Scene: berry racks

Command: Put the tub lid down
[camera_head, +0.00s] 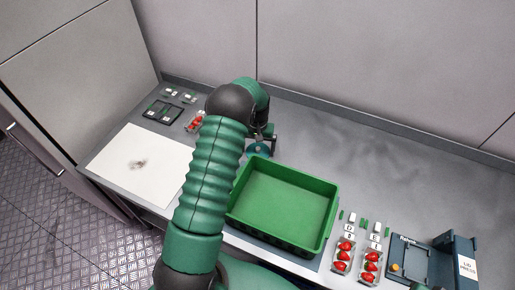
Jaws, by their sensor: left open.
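My left arm rises from the bottom centre and bends over at the top. My left gripper (264,138) is open just behind the far left corner of the green crate. A small teal round piece (258,151) shows right below the gripper; I cannot tell whether it is a lid or whether it touches the fingers. No tub lid can be made out clearly. A tub with red berries (196,122) stands at the far left, partly hidden by my arm. My right gripper is not in view.
The empty green crate (331,222) stands at the front middle. Berry racks (345,256) marked D and E are right of it, then a blue lid press (467,265). A white board (122,165) and a dark frame (163,112) lie left. The back right counter (390,165) is clear.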

